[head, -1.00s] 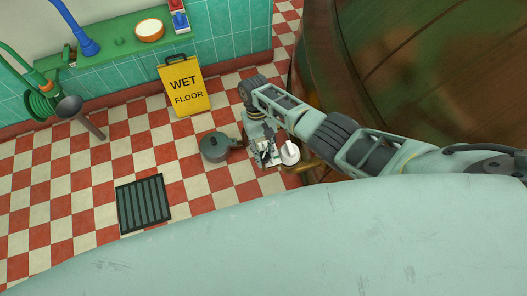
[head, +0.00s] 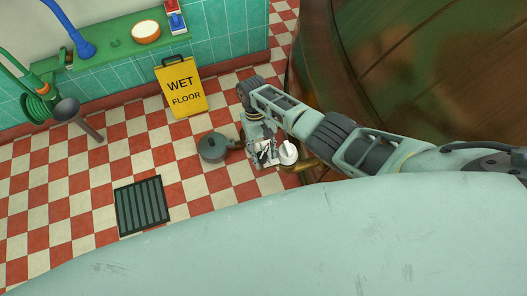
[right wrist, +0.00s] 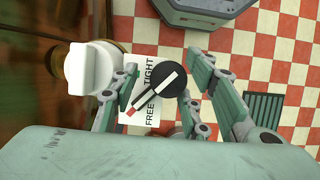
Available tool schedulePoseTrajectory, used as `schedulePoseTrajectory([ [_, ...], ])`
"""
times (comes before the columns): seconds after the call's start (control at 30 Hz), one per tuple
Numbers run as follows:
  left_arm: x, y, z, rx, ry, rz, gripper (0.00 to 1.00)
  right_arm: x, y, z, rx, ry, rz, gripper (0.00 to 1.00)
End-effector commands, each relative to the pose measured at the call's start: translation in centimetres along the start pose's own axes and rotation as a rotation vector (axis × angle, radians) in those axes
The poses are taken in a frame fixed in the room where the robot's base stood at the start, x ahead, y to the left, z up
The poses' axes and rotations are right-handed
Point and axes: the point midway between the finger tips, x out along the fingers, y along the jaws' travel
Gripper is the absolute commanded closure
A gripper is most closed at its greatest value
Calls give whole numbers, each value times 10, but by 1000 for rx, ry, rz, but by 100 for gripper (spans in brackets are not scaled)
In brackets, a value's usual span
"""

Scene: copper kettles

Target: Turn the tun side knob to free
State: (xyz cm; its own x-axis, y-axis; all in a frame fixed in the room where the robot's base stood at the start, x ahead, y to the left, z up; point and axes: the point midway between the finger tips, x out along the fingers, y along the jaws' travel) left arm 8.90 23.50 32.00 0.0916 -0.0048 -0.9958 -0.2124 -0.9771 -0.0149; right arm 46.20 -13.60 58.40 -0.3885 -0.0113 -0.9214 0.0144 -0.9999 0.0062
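My right gripper (right wrist: 162,77) is open, with one finger on each side of the knob. A gap shows at the left finger; I cannot tell whether the right one touches. In the head view my right gripper (head: 264,151) is low beside the tun (head: 420,70) and hides most of the knob. My left gripper is out of view.
A white round fitting (right wrist: 90,68) sits close left of the fingers. A brass pipe (head: 308,164) is near the tun's foot.

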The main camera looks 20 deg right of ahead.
Motion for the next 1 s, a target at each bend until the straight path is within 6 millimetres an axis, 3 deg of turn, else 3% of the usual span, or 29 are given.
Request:
schedulePoseTrajectory([
  [0.33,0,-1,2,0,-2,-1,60,-11,-2,-2,-2,6,-4,59],
  [0.8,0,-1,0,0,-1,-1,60,-102,0,-1,0,5,-2,59],
  [1.0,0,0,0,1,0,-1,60,-119,0,0,0,1,-1,59],
])
